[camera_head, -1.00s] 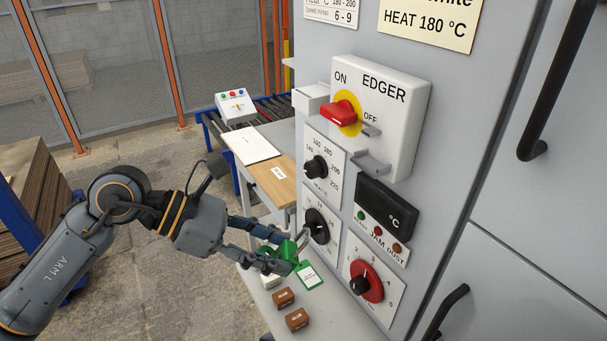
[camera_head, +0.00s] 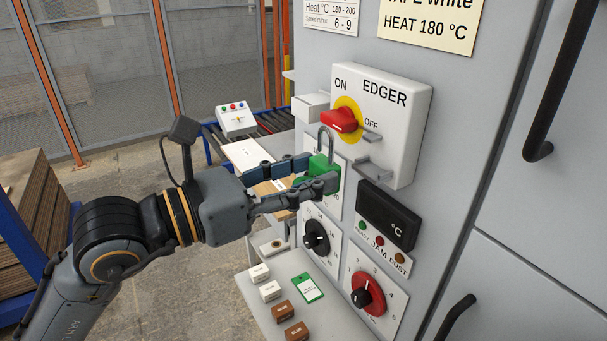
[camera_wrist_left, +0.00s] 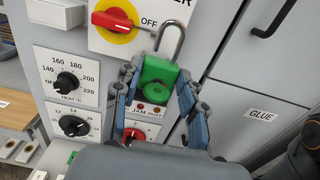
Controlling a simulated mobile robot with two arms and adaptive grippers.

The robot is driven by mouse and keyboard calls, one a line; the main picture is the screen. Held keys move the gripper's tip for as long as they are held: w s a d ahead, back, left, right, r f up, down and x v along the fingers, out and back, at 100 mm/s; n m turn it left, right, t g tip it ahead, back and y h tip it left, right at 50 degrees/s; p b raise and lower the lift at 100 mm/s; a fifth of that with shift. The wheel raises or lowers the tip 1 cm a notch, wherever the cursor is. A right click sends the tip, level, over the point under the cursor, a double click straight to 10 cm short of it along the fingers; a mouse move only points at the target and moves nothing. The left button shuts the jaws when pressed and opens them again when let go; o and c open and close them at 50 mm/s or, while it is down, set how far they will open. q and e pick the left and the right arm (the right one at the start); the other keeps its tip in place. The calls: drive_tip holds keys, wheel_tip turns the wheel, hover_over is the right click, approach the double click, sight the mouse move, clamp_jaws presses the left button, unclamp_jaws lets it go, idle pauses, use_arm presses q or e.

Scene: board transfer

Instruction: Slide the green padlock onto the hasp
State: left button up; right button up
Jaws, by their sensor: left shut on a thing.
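The green padlock (camera_head: 322,171) is upright between the fingers of my left gripper (camera_head: 319,173), which is shut on its body. Its grey shackle (camera_head: 327,137) points up, in front of the machine panel. In the left wrist view the padlock (camera_wrist_left: 157,78) is between both fingers, and its shackle stands below and right of the red switch (camera_wrist_left: 117,20). The EDGER box (camera_head: 400,125) carries a small grey tab (camera_head: 371,130) beside OFF and a grey bracket (camera_head: 374,168) lower down. I cannot tell which is the hasp. The shackle looks apart from both. My right gripper is not in view.
A shelf below holds a green-edged tag (camera_head: 307,288) and several small white and brown blocks. Black knobs (camera_head: 317,238), a red-ringed dial (camera_head: 367,292) and a dark display (camera_head: 388,214) are on the panel under the box. A bench stands behind my gripper.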

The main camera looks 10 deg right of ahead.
use_arm(q)
drive_tip(key=shift+w+d+r, duration=0.15)
drive_tip(key=shift+d, duration=0.35)
drive_tip(key=shift+x, duration=2.3)
drive_tip(key=shift+b, duration=0.7)
drive_tip(key=shift+x, duration=1.15)
drive_tip(key=o, duration=1.2)
